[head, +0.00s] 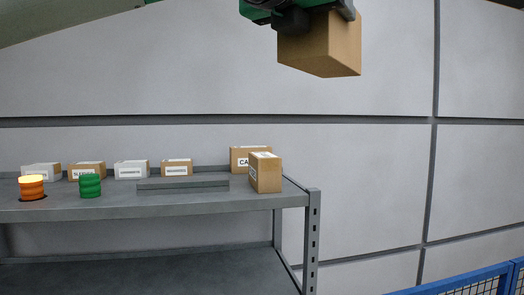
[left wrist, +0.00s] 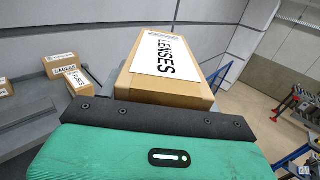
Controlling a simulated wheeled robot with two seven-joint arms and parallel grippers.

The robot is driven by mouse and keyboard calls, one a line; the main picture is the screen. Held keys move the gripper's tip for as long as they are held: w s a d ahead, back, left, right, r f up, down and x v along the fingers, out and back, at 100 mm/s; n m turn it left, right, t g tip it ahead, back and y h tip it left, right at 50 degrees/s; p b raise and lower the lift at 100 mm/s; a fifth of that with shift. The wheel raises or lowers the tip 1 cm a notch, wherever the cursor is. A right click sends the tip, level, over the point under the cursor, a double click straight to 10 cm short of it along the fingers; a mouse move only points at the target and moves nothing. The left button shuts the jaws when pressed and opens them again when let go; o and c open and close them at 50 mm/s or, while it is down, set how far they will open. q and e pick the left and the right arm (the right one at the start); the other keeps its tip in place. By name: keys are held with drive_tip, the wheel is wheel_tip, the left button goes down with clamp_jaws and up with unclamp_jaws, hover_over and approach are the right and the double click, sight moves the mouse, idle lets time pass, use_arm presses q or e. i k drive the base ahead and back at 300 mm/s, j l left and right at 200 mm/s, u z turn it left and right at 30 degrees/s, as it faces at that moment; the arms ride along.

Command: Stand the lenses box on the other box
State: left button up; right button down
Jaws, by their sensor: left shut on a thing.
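The lenses box (head: 322,45) is a brown carton held high at the top of the head view, above and to the right of the shelf. Its white label reading LENSES shows in the left wrist view (left wrist: 165,62). My left gripper (head: 300,16), green and black, is shut on it. Two brown boxes stand at the shelf's right end: a front box (head: 266,174) and the cables box (head: 240,158) behind it. Which is the other box is not clear. The held box is apart from both. My right gripper is not in view.
The grey shelf (head: 225,205) carries a row of white and brown boxes (head: 131,170) at the back left. A low grey bar (head: 182,187) lies mid-shelf. A blue fence (head: 470,283) is at lower right.

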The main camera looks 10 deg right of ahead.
sight(266, 156)
drive_tip(key=i, duration=1.3)
